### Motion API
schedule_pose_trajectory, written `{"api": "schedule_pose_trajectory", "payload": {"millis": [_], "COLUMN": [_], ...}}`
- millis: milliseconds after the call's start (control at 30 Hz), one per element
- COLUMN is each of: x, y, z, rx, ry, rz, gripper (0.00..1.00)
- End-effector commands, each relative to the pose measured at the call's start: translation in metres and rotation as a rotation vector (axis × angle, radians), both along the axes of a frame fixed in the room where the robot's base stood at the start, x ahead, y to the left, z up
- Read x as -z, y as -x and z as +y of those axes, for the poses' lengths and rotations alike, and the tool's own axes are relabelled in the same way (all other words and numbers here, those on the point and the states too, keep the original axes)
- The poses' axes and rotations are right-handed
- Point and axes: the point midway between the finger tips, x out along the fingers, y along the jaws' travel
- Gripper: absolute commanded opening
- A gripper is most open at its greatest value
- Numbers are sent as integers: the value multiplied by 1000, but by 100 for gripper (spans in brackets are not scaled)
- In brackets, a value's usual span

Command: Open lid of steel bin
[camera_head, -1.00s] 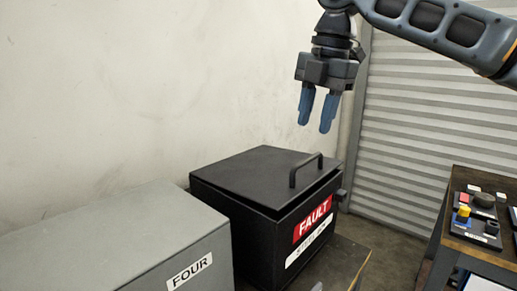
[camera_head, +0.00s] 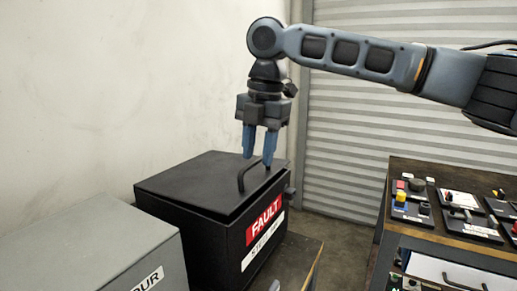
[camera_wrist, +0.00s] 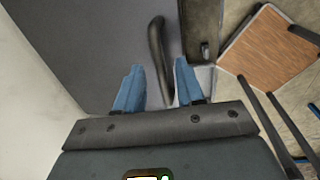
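The black bin (camera_head: 206,225) carries a red FAULT label (camera_head: 265,221) on its front, with a white label below it. Its lid (camera_head: 195,185) is down, with a black bar handle (camera_head: 241,178) on top near the front edge. My gripper (camera_head: 259,160) points down right over the handle, its blue fingers apart. In the wrist view the handle (camera_wrist: 156,50) runs into the gap between the fingertips (camera_wrist: 158,75), with space on both sides. I cannot tell how far down the fingers reach past the bar.
A grey box (camera_head: 85,250), its label partly cut off, stands in front and left of the bin. A table with button panels (camera_head: 390,178) stands to the right. A light wall is behind the bin, and a ribbed shutter (camera_head: 345,130) is behind right. A latch (camera_wrist: 205,50) sits beside the lid.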

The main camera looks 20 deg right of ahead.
Motion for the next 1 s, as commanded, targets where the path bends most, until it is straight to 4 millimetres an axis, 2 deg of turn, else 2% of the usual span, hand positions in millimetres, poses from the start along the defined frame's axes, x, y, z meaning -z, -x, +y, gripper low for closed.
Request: {"api": "schedule_pose_trajectory", "payload": {"millis": [67,467,1000], "x": [0,0,-1], "y": [0,0,-1], "z": [0,0,1], "rx": [0,0,0], "ry": [0,-1,-2], "rz": [0,-1,-3], "gripper": [38,0,0]}}
